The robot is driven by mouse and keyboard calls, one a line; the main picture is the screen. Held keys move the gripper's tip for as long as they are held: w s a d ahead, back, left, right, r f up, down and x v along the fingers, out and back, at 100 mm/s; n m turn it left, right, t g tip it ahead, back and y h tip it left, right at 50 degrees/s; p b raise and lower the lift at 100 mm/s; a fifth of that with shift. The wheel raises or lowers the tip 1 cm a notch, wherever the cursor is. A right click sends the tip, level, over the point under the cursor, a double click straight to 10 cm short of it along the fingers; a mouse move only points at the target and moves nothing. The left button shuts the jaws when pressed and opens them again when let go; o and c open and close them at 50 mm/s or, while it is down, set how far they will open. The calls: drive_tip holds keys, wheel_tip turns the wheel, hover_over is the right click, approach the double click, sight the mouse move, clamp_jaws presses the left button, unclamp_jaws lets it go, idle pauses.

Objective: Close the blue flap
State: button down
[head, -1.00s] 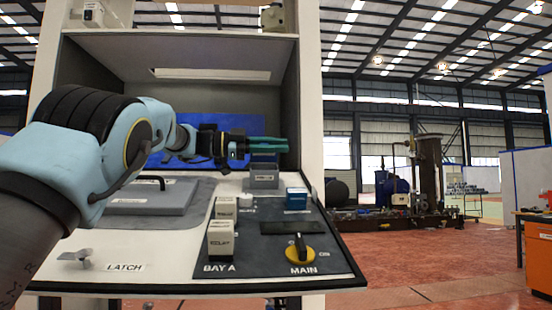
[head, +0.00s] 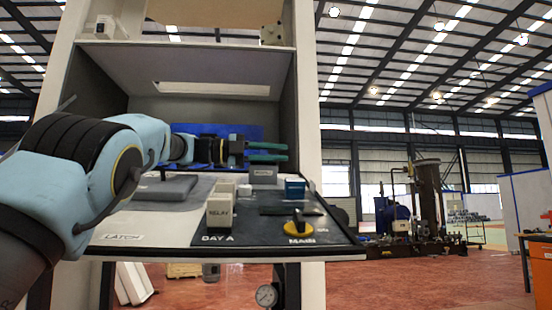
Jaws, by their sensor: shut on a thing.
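The blue flap (head: 210,131) is a flat blue panel at the back of the open bay. My arm hides part of it. My gripper (head: 268,152) reaches in from the left in front of the flap, its teal fingers pointing right, above a grey labelled block (head: 263,175). The fingers are shut on a small blue piece, mostly hidden; I cannot tell whether it belongs to the flap.
The sloped panel carries a grey lid (head: 165,187) with a handle, pale relay blocks (head: 220,212), a blue block (head: 295,188) and a yellow main knob (head: 298,228). The bay's side walls and ceiling enclose the gripper. Open floor lies to the right.

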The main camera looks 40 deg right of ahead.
idle(0.4)
drive_tip(key=c, duration=0.8)
unclamp_jaws()
drive_tip(key=shift+f, duration=0.1)
drive_tip(key=shift+c, duration=0.2)
